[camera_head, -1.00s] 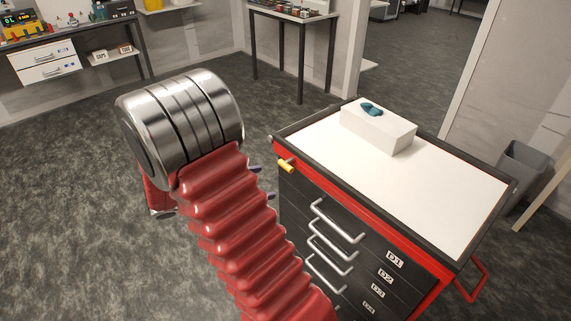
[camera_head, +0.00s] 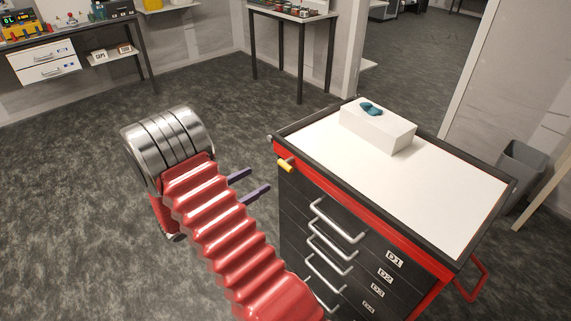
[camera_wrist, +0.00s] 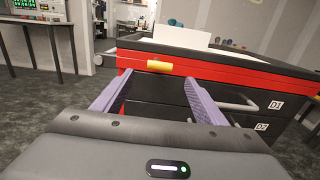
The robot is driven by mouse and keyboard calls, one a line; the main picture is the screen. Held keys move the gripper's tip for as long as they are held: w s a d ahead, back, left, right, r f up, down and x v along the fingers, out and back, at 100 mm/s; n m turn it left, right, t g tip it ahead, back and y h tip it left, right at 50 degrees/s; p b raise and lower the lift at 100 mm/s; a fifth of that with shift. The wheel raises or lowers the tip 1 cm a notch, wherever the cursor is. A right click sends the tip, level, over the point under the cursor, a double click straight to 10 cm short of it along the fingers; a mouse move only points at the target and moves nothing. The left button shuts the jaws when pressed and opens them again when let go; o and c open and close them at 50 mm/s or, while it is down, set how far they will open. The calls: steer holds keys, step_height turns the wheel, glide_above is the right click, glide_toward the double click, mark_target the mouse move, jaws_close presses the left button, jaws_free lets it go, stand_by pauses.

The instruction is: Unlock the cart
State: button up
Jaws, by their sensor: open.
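The cart (camera_head: 432,175) is black and red with a white top, and stands at the right in the head view. A small yellow lock handle (camera_head: 286,166) sits on its red upper band near the left corner. In the wrist view the yellow handle (camera_wrist: 160,66) lies sideways, just beyond and above the fingertips. My gripper (camera_head: 255,184) has two purple fingers, apart and empty, left of the cart and a little below the handle. In the wrist view my gripper (camera_wrist: 155,80) spreads its fingers to either side of the handle, without visible contact.
Drawers with silver handles (camera_head: 331,252) run down the cart's front below the lock. A white box (camera_head: 377,130) with blue gloves stands on top. A red side handle (camera_head: 474,281) sticks out at right. Open floor (camera_head: 70,210) lies to the left.

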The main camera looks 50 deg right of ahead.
mark_target(284, 164)
steer(key=d, duration=0.4)
steer(key=s+d, duration=0.1)
steer(key=d, duration=0.8)
steer(key=shift+s+d, duration=0.25)
steer(key=shift+s, duration=0.05)
steer(key=c, duration=1)
steer(key=shift+c, duration=0.2)
